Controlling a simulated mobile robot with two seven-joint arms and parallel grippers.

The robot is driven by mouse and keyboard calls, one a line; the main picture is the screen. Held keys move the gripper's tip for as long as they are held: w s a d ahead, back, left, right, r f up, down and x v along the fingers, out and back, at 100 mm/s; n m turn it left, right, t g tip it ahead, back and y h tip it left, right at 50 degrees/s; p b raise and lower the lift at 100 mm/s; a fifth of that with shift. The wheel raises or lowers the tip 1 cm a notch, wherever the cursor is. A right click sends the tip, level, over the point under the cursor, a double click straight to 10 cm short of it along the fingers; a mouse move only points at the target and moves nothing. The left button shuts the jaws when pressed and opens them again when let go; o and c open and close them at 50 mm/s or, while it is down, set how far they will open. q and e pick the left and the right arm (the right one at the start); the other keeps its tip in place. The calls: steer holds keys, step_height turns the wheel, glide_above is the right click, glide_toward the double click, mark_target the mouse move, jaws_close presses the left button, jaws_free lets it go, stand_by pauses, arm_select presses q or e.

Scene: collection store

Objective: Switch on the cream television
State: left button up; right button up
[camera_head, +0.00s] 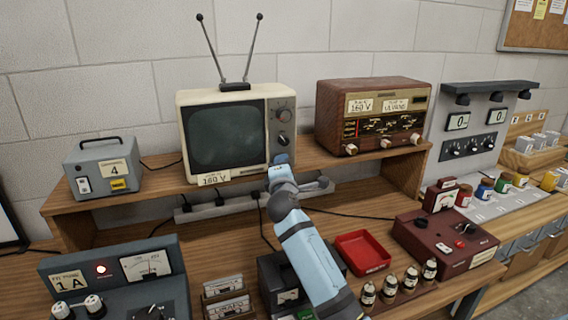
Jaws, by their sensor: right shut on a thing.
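The cream television (258,92) stands on the raised wooden shelf, with a dark, blank screen (224,137) and two antennas on top. On its right panel are a large upper dial (284,114) and a smaller knob (283,140). A label reading 160 V (214,178) sits at its lower front edge. My right gripper (280,159) is at the lower part of that panel, just below the smaller knob, and is shut on a small control there. The fingers hide this control. My left gripper is not in view.
A brown radio (371,112) stands right of the television, and a grey box (104,168) left. A power strip (220,208) with cables runs below the shelf.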

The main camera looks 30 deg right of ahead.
steer(key=m+g+p, duration=0.1)
steer(key=m, duration=0.1)
steer(key=shift+r+m, duration=0.1)
steer(key=shift+m, duration=0.2)
stand_by(0.5)
steer(key=o, duration=0.9)
